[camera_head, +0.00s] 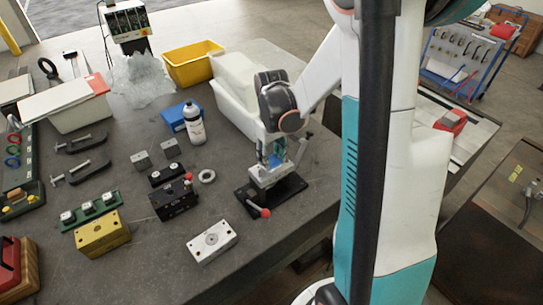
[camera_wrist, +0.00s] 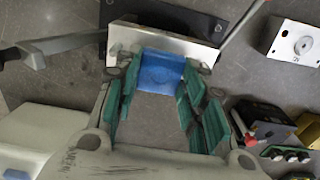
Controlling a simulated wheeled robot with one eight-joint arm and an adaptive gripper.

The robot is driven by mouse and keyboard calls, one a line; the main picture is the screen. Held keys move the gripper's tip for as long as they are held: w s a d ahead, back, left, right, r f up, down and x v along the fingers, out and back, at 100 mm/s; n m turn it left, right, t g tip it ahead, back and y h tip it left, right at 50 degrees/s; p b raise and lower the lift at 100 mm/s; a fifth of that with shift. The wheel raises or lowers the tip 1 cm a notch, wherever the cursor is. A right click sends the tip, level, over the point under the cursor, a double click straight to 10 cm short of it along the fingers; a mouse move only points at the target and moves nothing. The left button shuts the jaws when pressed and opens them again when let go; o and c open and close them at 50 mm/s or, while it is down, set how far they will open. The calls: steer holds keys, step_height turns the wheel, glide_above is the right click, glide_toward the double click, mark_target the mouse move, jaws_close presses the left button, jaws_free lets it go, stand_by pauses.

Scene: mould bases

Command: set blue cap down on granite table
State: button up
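The blue cap (camera_wrist: 161,68) is a small blue block between the tips of my gripper (camera_wrist: 160,78) in the wrist view. The green-padded fingers sit at its two sides and appear closed on it. In the head view my gripper (camera_head: 274,157) points down over a silver block on a black fixture plate (camera_head: 290,188), with a bit of blue showing between the fingers. Whether the cap touches the silver block (camera_wrist: 118,38) cannot be told. The granite table (camera_head: 150,255) is the dark grey top around the fixture.
The fixture has a lever with a red knob (camera_head: 265,213). A silver block with holes (camera_head: 212,241), a black block (camera_head: 174,199), a metal ring (camera_head: 207,176) and a white bottle (camera_head: 194,124) stand to the left. A white bin (camera_head: 232,107) is behind.

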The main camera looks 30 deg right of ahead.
steer(key=shift+r, duration=0.15)
steer(key=shift+r+p, duration=0.65)
steer(key=shift+r, duration=0.25)
steer(key=shift+s, duration=0.1)
